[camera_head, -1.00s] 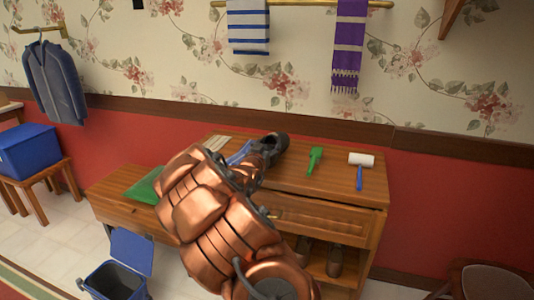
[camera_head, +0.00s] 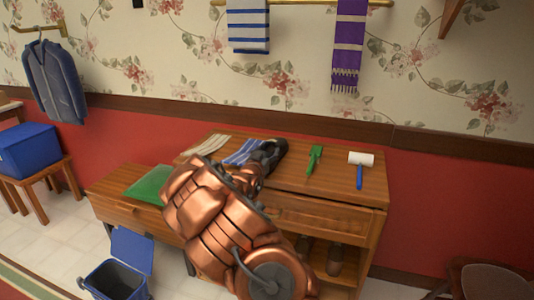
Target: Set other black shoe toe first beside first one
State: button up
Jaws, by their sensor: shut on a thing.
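My copper arm reaches over the wooden cabinet. My gripper (camera_head: 262,160) is at the arm's far end, just above the cabinet top, largely hidden by the arm. It is shut on a dark thing that looks like the black shoe (camera_head: 272,149); gripper and shoe are hard to tell apart here. Dark brownish shoes (camera_head: 335,259) stand in the cabinet's open lower compartment. The arm hides part of that compartment, and I cannot tell whether a black shoe is among them.
The cabinet top (camera_head: 335,193) holds a blue-striped cloth (camera_head: 243,152), a pale cloth (camera_head: 207,145), a green brush (camera_head: 314,159) and a lint roller (camera_head: 360,168). A green cushion (camera_head: 150,183) lies on the low left section. A blue bin (camera_head: 118,270) stands on the floor.

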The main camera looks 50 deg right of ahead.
jog(key=o, duration=1.6)
jog(key=shift+a+r, duration=0.1)
jog(key=v, duration=1.1)
jog(key=shift+s+a+b, duration=0.15)
jog(key=shift+a+b, duration=0.2)
jog(key=shift+a, duration=0.05)
